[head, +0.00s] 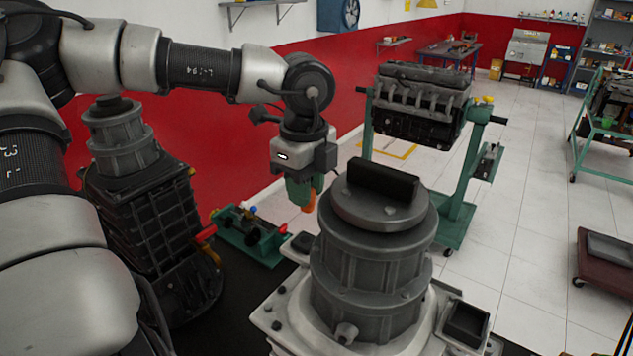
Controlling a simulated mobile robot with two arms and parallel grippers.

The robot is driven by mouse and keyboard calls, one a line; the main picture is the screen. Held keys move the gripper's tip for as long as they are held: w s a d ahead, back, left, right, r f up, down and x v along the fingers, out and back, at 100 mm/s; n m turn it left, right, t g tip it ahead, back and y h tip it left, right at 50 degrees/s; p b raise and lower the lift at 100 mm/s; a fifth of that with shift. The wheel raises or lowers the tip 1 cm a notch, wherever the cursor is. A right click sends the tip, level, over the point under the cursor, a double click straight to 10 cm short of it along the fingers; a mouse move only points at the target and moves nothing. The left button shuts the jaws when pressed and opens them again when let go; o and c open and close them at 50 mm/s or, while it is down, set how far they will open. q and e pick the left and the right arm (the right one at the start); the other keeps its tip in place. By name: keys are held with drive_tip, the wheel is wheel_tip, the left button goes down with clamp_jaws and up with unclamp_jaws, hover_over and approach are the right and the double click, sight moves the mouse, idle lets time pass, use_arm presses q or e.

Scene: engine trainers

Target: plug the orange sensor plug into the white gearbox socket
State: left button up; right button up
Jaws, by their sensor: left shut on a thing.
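My left gripper (303,189) comes in from the upper left and points down. It is shut on the orange sensor plug (310,202), of which only a small orange part shows below the fingers. The plug appears above and behind the left side of the white gearbox (290,318), which carries a large grey ribbed cylinder with a black block on top. A small dark fitting (302,242) sits at the gearbox's back left corner. I cannot tell which opening is the socket. The plug looks apart from the gearbox. My right gripper is not in view.
A green fixture (252,240) with red and blue parts lies on the dark table behind the gearbox. A dark gearbox unit (140,210) stands at left. An engine (422,105) on a green stand is farther back. Open tiled floor lies at right.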

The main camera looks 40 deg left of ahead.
use_arm(q)
wheel_tip(320, 180, down, 2)
drive_tip(key=shift+f+b, duration=0.2)
drive_tip(key=shift+b, duration=0.2)
drive_tip(key=shift+s+f, duration=0.2)
drive_tip(key=shift+f, duration=0.15)
wheel_tip(320, 180, down, 2)
drive_tip(key=shift+f+b, duration=0.1)
drive_tip(key=shift+b, duration=0.45)
drive_tip(key=shift+f, duration=0.25)
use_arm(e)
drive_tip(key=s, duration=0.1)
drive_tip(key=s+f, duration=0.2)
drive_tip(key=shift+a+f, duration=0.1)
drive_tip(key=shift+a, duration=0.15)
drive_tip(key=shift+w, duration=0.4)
use_arm(q)
drive_tip(key=shift+a, duration=0.1)
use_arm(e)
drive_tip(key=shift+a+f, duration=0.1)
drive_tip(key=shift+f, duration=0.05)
use_arm(q)
drive_tip(key=shift+a+b, duration=0.1)
drive_tip(key=shift+b, duration=0.5)
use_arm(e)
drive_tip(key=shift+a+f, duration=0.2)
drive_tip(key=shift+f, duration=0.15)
